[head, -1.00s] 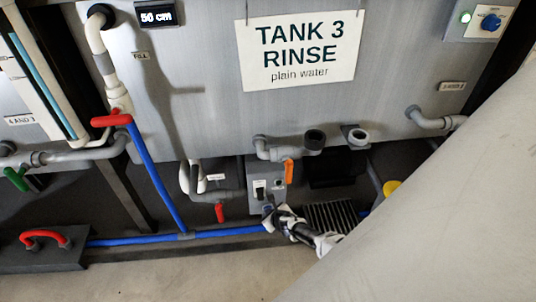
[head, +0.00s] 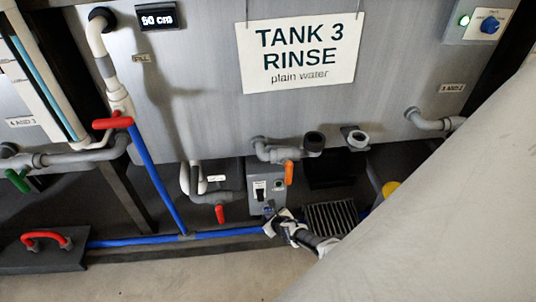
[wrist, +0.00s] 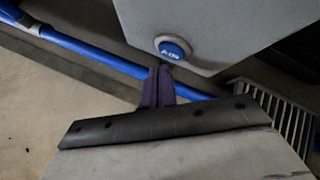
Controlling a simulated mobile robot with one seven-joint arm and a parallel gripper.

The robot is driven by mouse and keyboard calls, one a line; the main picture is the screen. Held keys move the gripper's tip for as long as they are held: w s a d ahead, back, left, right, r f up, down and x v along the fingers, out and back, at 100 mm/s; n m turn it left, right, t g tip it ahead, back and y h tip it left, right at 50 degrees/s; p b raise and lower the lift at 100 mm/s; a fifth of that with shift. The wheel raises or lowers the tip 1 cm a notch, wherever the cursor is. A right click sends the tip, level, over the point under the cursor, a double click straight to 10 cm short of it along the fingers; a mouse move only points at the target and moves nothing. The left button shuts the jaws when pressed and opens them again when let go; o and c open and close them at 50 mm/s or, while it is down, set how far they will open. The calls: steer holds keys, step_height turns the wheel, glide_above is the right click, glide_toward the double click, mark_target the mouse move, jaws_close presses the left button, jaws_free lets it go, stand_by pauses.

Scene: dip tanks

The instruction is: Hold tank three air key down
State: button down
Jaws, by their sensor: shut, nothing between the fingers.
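The air key is a round blue button (wrist: 173,48) marked AIR, in a pale ring on the grey control box. In the head view the key (head: 268,210) is a small blue spot low on the control box (head: 257,180) under the Tank 3 sign (head: 300,52). My gripper (head: 269,226) is just below the key, coming from the lower right. In the wrist view the dark fingers of my gripper (wrist: 160,72) are shut and empty, with their tips just under the key's lower edge. The key's face is uncovered. I cannot tell whether the tips touch its rim.
A blue pipe (head: 220,234) runs along the floor behind my gripper. An orange handle (head: 289,172) and a red handle (head: 220,213) hang close to the control box. A floor grate (head: 332,216) lies to the right. Open floor is at the front.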

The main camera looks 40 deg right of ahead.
steer(key=shift+s+a+p, duration=0.35)
steer(key=shift+s+a, duration=0.1)
steer(key=shift+s, duration=0.25)
steer(key=shift+s+a+p, duration=0.3)
steer(key=shift+s+a, duration=0.1)
steer(key=shift+s, duration=0.35)
steer(key=shift+s+a+p, duration=0.35)
steer(key=shift+s+a, duration=0.1)
steer(key=shift+s, duration=0.25)
